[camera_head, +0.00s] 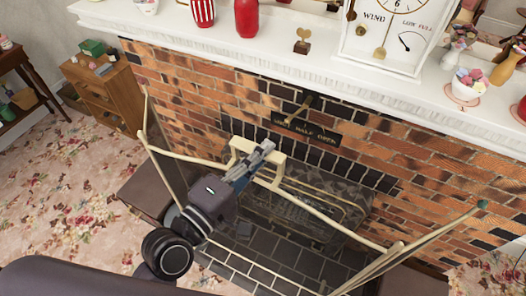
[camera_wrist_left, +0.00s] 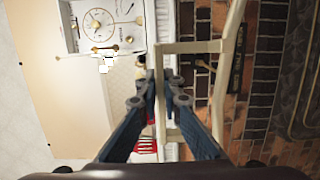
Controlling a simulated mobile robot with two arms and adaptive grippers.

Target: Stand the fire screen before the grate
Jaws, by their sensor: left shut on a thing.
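The fire screen (camera_head: 325,216) has a cream frame with a curved top rail, a raised handle at its middle and angled side wings. My left gripper (camera_head: 264,150) is shut on that handle. In the left wrist view the fingertips (camera_wrist_left: 164,76) close at the cream handle, with the screen's frame (camera_wrist_left: 228,65) beside them. The screen stands upright in front of the fireplace; whether its feet touch the floor is hidden. The grate (camera_head: 338,186), dark with brass bars, sits in the fireplace beyond the screen. My right gripper is not in view.
The brick wall (camera_head: 200,90) and white mantel (camera_head: 300,48) rise behind. The mantel carries a clock (camera_head: 385,35), red vases (camera_head: 247,18) and flowers. Dark hearth tiles (camera_head: 300,262) lie below. A wooden cabinet (camera_head: 108,90) stands left, with open flowered carpet (camera_head: 70,190) before it.

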